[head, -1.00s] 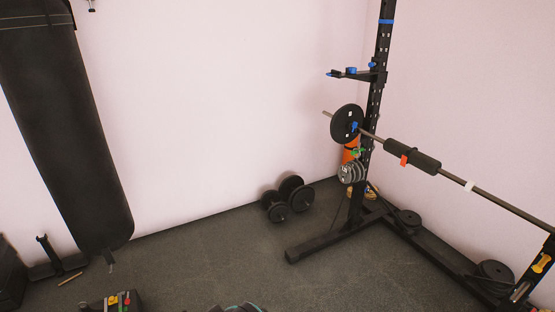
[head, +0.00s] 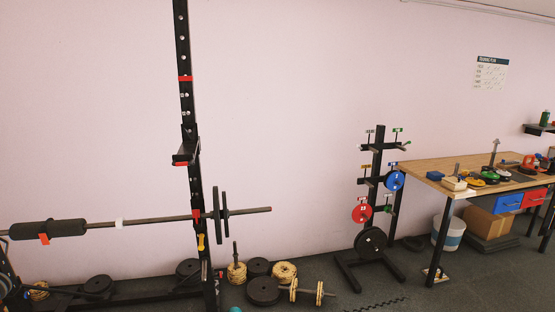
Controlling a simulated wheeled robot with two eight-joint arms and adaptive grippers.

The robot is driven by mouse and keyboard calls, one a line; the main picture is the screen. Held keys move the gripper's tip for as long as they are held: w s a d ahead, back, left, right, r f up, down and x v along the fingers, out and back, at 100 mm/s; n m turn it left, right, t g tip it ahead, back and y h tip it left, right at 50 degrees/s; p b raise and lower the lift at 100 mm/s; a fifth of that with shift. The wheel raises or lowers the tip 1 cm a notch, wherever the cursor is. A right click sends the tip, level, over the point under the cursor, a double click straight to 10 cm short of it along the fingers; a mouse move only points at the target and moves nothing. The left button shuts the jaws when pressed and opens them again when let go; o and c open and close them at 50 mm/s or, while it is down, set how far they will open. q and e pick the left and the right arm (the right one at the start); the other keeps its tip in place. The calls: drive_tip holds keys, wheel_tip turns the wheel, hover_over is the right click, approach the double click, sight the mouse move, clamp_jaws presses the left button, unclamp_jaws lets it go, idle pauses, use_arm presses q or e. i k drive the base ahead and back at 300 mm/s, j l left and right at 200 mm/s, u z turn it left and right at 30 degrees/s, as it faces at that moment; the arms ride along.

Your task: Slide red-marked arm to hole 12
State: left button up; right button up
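The squat rack upright (head: 184,75) stands left of centre in the head view, with a row of holes along it and a red band near the top. A black arm with a red mark (head: 187,152) juts from this upright, below the red band. Hole numbers are too small to read. A barbell (head: 155,219) with a black pad lies across the rack lower down, with black plates at its right end. Neither of my grippers shows.
A plate tree (head: 378,160) holds red, blue and black plates. A wooden workbench (head: 425,165) stands at the right with plates and tools on it. Several loose plates (head: 264,291) and a dumbbell (head: 306,293) lie on the floor right of the rack's base.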

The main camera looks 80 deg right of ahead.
sight(190, 147)
drive_tip(key=z, duration=2.2)
